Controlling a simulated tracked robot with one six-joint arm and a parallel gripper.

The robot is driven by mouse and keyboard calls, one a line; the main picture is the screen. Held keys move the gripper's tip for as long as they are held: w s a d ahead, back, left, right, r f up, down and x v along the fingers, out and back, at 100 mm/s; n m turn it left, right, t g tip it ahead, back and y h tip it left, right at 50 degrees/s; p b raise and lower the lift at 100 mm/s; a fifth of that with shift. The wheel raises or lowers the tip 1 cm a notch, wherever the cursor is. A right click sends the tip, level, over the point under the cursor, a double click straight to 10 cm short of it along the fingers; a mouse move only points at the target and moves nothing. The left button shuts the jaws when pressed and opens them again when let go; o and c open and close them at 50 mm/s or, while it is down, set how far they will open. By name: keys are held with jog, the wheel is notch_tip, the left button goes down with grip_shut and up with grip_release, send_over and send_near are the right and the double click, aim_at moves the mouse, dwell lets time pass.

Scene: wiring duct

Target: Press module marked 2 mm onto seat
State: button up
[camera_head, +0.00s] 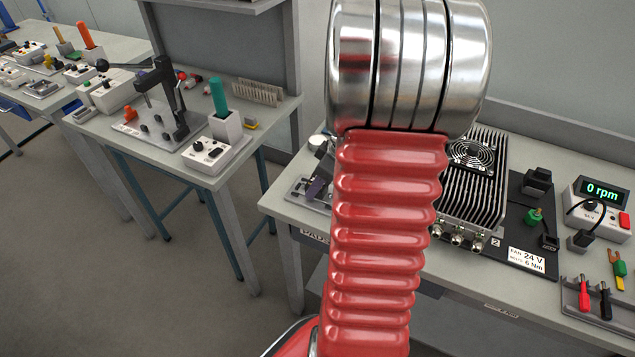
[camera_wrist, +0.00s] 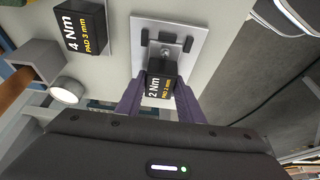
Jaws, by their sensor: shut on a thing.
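In the wrist view, my gripper (camera_wrist: 158,100) has purple fingers shut on a black module (camera_wrist: 163,90) with a white "2 Nm" and a smaller yellow pad line. The yellow line is hard to read. Just beyond the module is a pale plate (camera_wrist: 192,28) with black blocks and a small metal piece, which looks like the seat. The module overlaps the plate's near part; I cannot tell whether they touch.
Another black module (camera_wrist: 86,32), marked "4 Nm PAD 3 mm", stands left of the plate. In the head view, a finned fan unit (camera_head: 472,185), a "0 rpm" meter (camera_head: 601,195) and test leads (camera_head: 595,300) occupy the bench's right. Another bench (camera_head: 185,145) with a black press stands left.

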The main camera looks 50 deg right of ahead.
jog(key=o, duration=1.4)
jog(key=v, duration=1.3)
jog(key=shift+s+d+r, duration=0.1)
jog(key=shift+r, duration=0.2)
